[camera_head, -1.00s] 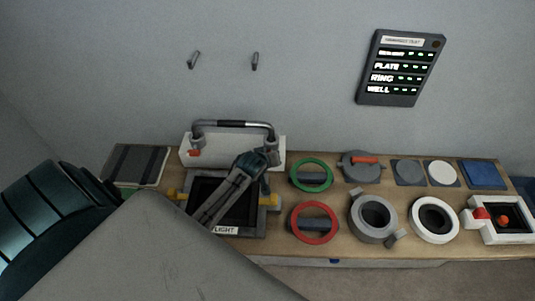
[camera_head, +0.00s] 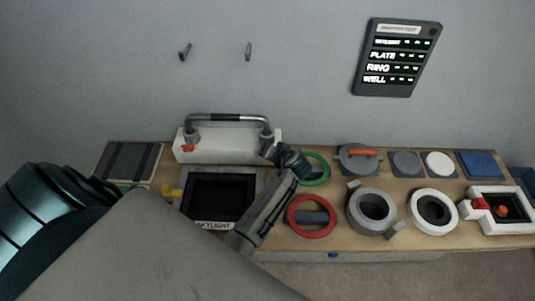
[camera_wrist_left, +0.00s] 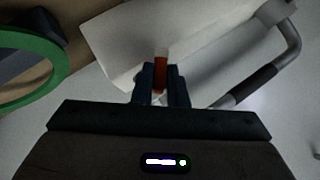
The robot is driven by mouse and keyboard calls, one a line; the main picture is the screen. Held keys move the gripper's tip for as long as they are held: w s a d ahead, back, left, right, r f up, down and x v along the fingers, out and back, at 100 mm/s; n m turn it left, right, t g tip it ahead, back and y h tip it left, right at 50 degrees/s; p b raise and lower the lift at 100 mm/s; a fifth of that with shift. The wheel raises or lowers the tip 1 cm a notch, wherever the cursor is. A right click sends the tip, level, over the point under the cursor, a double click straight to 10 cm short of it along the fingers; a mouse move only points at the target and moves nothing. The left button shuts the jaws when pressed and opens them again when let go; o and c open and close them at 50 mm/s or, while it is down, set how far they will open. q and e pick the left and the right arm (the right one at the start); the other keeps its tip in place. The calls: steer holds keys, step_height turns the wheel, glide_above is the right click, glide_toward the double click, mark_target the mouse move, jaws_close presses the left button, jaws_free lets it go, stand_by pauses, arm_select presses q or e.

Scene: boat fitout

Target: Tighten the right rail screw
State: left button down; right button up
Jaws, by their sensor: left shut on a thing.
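The grab rail (camera_head: 228,117) is a grey bar with a dark middle, on two posts on a white block (camera_head: 225,150) against the wall. A red screw (camera_head: 188,147) shows at its left post. My left gripper (camera_head: 267,151) is at the right post. In the left wrist view its fingers (camera_wrist_left: 161,88) are shut on a red screw (camera_wrist_left: 160,74), at the white block. The rail (camera_wrist_left: 258,82) runs to the right of the fingers there. In the head view the gripper hides the right screw. My right gripper is not in view.
A black skylight frame (camera_head: 218,226) lies in front of the rail block. A green ring (camera_head: 319,167) and a red ring (camera_head: 312,232) lie to the right. Several round fittings, including a white ring (camera_head: 418,215), stand farther right. Two pegs (camera_head: 248,51) stick out from the wall above.

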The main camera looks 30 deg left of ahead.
arm_select(q)
steer(key=shift+w+d+f+m+g+y+b, duration=0.1)
steer(key=shift+f+m+g+y+b, duration=0.1)
steer(key=shift+m+y+b, duration=0.8)
steer(key=shift+w+d+f+m+g+y+b, duration=0.15)
steer(key=shift+m+y+b, duration=0.4)
steer(key=shift+y+b, duration=1)
steer(key=shift+s+d+f+m+g+y+b, duration=0.2)
steer(key=shift+m+y+b, duration=0.5)
steer(key=shift+b, duration=1.1)
steer(key=shift+w+a, duration=0.15)
steer(key=c, duration=1.4)
jaws_free()
steer(key=shift+c, duration=0.2)
